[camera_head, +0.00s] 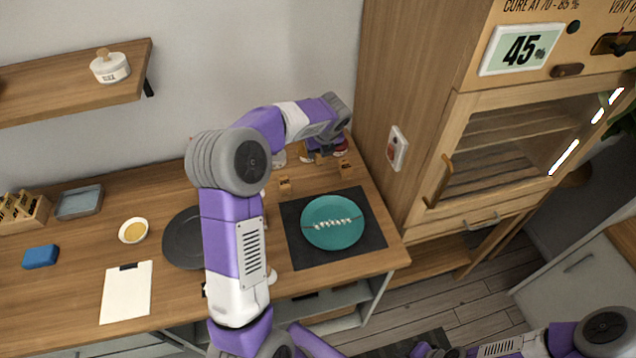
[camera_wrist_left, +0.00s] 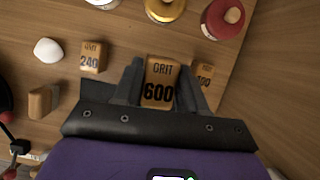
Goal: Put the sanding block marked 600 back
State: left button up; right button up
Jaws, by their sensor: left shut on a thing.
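The wooden sanding block marked GRIT 600 (camera_wrist_left: 158,84) is between the fingers of my left gripper (camera_wrist_left: 160,75), which is shut on it. In the head view my left gripper (camera_head: 324,155) is over the back right of the bench, largely hidden by its own arm. A block marked 240 (camera_wrist_left: 91,57) stands apart to the left of it, and another block (camera_wrist_left: 204,74) is on the right, its number partly covered by a finger. In the head view two small blocks (camera_head: 285,184) (camera_head: 345,168) show near the gripper. The right arm's dark end (camera_head: 428,350) is cut off at the bottom edge.
A teal plate (camera_head: 332,222) lies on a dark mat (camera_head: 290,232). Red-lidded (camera_wrist_left: 224,18) and gold-lidded (camera_wrist_left: 165,8) jars stand behind the blocks. A wooden rack (camera_head: 38,216) is at far left. A tall wooden cabinet (camera_head: 432,130) borders the bench on the right.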

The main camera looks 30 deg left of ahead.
aim_at(321, 160)
pick_arm(q)
jog(key=shift+w+a+r+m, duration=0.15)
jog(key=shift+a+m, duration=0.15)
jog(key=shift+m, duration=0.1)
jog(key=shift+b, duration=0.3)
notch_tip(321, 160, down, 10)
jog(key=b, duration=0.3)
jog(key=shift+r, duration=0.1)
jog(key=shift+f, duration=0.2)
jog(key=o, duration=0.9)
jog(key=shift+o, duration=0.2)
jog(key=p+v, duration=0.3)
jog(key=v, duration=0.9)
jog(key=shift+a+r, duration=0.1)
jog(key=shift+r, duration=0.1)
